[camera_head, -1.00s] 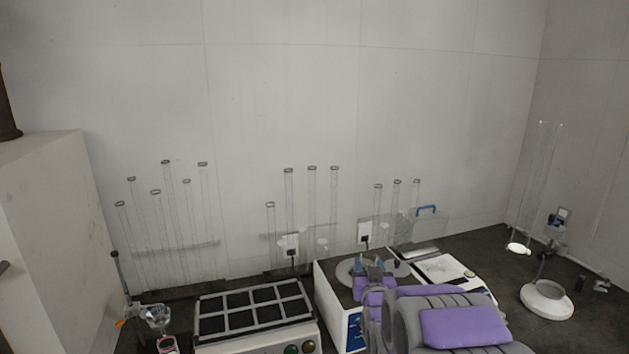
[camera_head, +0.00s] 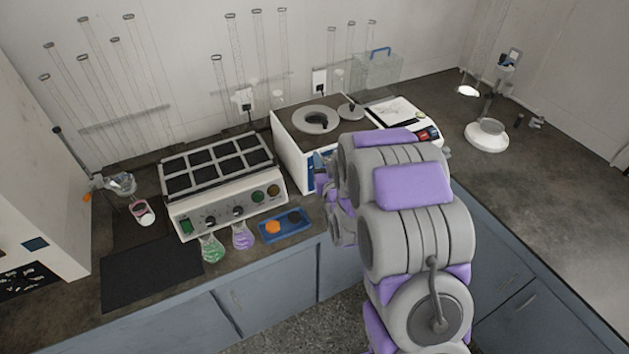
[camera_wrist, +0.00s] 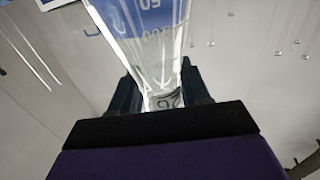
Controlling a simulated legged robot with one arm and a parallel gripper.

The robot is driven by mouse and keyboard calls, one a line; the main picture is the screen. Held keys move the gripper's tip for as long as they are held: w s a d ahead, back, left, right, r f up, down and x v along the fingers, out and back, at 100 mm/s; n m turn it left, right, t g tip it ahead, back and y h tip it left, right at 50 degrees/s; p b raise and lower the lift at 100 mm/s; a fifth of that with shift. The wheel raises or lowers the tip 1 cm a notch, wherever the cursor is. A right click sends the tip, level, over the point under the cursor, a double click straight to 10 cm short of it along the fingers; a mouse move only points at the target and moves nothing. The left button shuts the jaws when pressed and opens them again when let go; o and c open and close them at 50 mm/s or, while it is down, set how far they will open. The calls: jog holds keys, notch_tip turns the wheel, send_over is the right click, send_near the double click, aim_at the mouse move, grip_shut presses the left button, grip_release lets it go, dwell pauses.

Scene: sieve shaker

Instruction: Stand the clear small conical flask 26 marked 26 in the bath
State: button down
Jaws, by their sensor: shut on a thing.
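My gripper (camera_wrist: 160,84) is shut on a clear flask (camera_wrist: 143,38), seen close up in the wrist view. The flask has a printed scale, and a small mark that looks like 26 shows between the dark jaws. In the head view my gripper (camera_head: 322,172) is in front of the white bath (camera_head: 293,156), partly behind my arm; I cannot make out the flask there. The bath has a round opening (camera_head: 316,119) in its dark top, with a dark shape inside that I cannot identify. A small round lid (camera_head: 350,111) lies beside the opening.
A hotplate unit (camera_head: 222,205) with several dark plates stands left of the bath. Green (camera_head: 211,248) and purple (camera_head: 242,236) flasks and a blue tray (camera_head: 287,226) are in front of it. A balance (camera_head: 405,116) stands right of the bath, with a clear box (camera_head: 377,72) behind.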

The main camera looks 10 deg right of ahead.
jog(key=f, duration=0.1)
jog(key=d+f+n+y, duration=0.1)
jog(key=f+y, duration=0.1)
jog(key=f, duration=0.1)
jog(key=shift+w+d+n, duration=0.2)
jog(key=shift+d+n, duration=0.1)
jog(key=f+y, duration=0.1)
jog(key=s+f+n+y, duration=0.1)
jog(key=f, duration=0.1)
jog(key=s+f+n+g+y+b, duration=0.1)
jog(key=f+y, duration=0.1)
jog(key=shift+d+f, duration=0.1)
jog(key=shift+d, duration=0.2)
jog(key=s+a+f+n+g+y, duration=0.1)
jog(key=s+f+n+g+y, duration=0.2)
jog(key=s+f, duration=0.4)
jog(key=shift+s+a+f+n+y+b, duration=0.25)
jog(key=shift+s+n+y, duration=0.45)
jog(key=shift+s+y, duration=0.45)
jog(key=shift+w, duration=0.15)
